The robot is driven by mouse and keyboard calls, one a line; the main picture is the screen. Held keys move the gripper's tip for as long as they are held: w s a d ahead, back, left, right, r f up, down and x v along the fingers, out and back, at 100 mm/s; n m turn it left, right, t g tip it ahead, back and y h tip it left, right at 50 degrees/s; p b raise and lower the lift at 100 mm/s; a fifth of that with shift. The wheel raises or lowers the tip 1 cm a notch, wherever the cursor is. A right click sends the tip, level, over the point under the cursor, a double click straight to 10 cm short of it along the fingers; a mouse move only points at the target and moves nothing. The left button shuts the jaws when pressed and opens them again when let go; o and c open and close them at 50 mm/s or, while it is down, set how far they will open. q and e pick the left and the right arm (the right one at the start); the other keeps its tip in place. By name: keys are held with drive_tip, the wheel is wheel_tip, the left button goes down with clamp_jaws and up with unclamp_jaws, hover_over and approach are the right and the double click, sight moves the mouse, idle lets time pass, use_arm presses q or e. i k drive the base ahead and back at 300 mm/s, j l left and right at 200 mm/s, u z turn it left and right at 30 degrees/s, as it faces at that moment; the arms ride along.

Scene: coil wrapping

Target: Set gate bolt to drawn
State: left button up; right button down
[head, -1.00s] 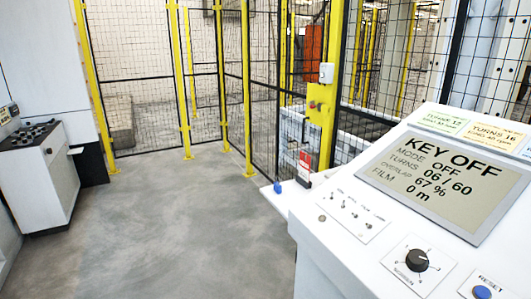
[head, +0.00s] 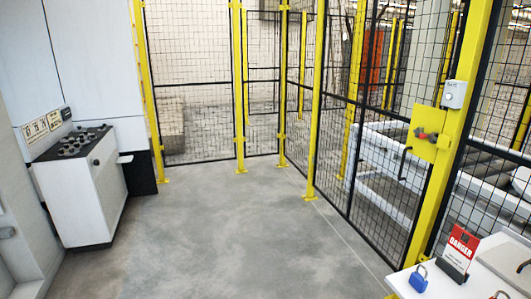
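The gate bolt (head: 424,135) is a small fitting with a red part on a yellow plate, fixed to the yellow gate post at the right of the head view. It is too small to tell whether it is drawn or shot. The black mesh gate (head: 385,165) stands left of the post and looks closed, with a dark handle (head: 404,160) beside the plate. Neither of my grippers is in view.
A white ledge (head: 425,292) at the lower right holds a blue padlock (head: 418,279) and a red-and-white danger sign (head: 460,252). A white box (head: 455,94) sits on the post. A control cabinet (head: 85,190) stands left. The grey floor (head: 235,235) between is clear.

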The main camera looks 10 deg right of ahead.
sight(423, 135)
drive_tip(key=i+z, duration=0.3)
drive_tip(key=i, duration=0.4)
drive_tip(key=i+j+z, duration=0.25)
drive_tip(key=i, duration=0.45)
